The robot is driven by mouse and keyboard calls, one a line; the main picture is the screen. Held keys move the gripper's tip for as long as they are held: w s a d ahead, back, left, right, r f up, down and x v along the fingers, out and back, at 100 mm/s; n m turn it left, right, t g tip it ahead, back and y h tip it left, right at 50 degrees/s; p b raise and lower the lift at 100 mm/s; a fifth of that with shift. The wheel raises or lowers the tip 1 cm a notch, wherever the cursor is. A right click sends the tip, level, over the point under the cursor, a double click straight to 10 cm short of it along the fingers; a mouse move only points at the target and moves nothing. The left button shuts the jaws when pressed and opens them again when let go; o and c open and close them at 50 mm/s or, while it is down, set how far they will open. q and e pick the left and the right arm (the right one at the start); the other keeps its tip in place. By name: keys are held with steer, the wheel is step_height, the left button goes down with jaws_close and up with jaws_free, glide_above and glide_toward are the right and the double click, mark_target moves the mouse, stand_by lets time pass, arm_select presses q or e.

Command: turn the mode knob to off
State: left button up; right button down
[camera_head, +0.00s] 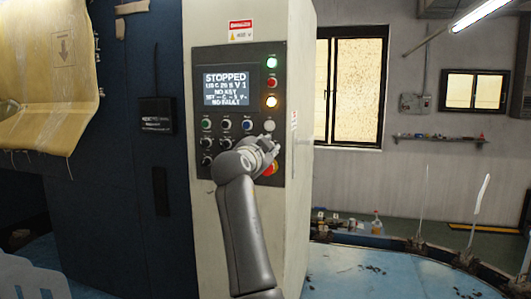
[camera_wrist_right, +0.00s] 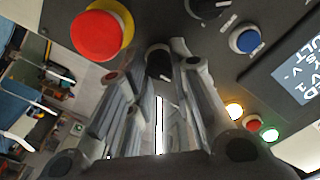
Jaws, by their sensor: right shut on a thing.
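The control panel (camera_head: 194,122) is on the front of a pale cabinet. My right gripper (camera_head: 268,146) is at the panel's lower right. In the right wrist view, a black knob (camera_wrist_right: 159,63) with a pale pointer mark sits between the tips of my right gripper (camera_wrist_right: 166,54), which is shut on it. I take it as the mode knob; its label cannot be read. In the head view the gripper hides this knob. The screen (camera_head: 226,89) reads STOPPED, NO KEY and NO FAULT. My left gripper is not in view.
A red emergency button (camera_wrist_right: 100,35) with a yellow collar is close beside the gripper. A blue button (camera_wrist_right: 244,40) and another black knob (camera_wrist_right: 207,6) are also near. Green (camera_head: 271,62) and amber (camera_head: 271,102) lamps glow. A blue table (camera_head: 350,268) lies to the right.

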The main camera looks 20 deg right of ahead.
steer(key=shift+r, duration=0.2)
steer(key=c, duration=1.6)
jaws_free()
steer(key=shift+c, duration=0.2)
steer(key=o, duration=0.3)
steer(key=shift+w+d+f, duration=0.1)
steer(key=shift+o, duration=0.2)
steer(key=shift+f, duration=0.1)
